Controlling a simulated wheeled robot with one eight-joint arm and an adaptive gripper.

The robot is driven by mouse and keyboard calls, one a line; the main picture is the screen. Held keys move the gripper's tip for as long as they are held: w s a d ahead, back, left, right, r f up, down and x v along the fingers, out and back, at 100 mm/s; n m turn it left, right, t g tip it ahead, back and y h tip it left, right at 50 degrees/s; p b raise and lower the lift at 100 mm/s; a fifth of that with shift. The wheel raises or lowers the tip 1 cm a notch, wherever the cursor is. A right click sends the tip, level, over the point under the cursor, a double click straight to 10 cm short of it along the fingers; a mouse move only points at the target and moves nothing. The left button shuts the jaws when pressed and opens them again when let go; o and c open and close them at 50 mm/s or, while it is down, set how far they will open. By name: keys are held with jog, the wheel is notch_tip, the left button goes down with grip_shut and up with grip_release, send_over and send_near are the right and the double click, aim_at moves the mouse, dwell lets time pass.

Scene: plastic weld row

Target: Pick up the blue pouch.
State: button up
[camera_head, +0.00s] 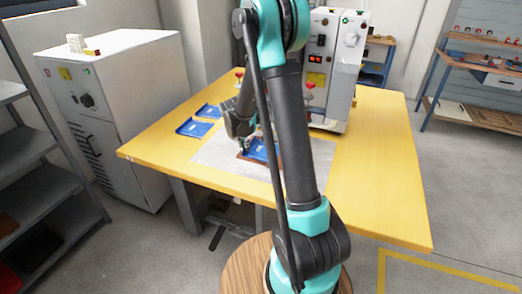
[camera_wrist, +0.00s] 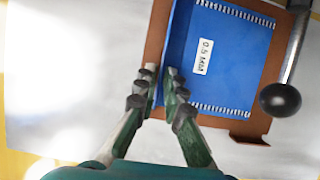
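A blue pouch (camera_head: 262,151) lies flat on a brown base on the light mat of the yellow table. In the wrist view the pouch (camera_wrist: 230,50) has a white label, pale toothed lines along two sides, and a narrow blue strip along its left side. My gripper (camera_wrist: 161,74) is at that left side, one finger on each side of the strip. The fingertips are close together with blue between them; whether they press on it is unclear. In the head view my gripper (camera_head: 243,146) is low at the pouch's left end, and my arm hides part of the area.
Two more blue pieces (camera_head: 193,127) (camera_head: 208,111) lie farther back left on the yellow table (camera_head: 385,170). A light machine (camera_head: 336,70) stands at the back. A lever with a black ball knob (camera_wrist: 281,99) is close right of the pouch. A white cabinet (camera_head: 120,100) stands left.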

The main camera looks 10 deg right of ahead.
grip_shut()
jog(key=shift+r, duration=0.2)
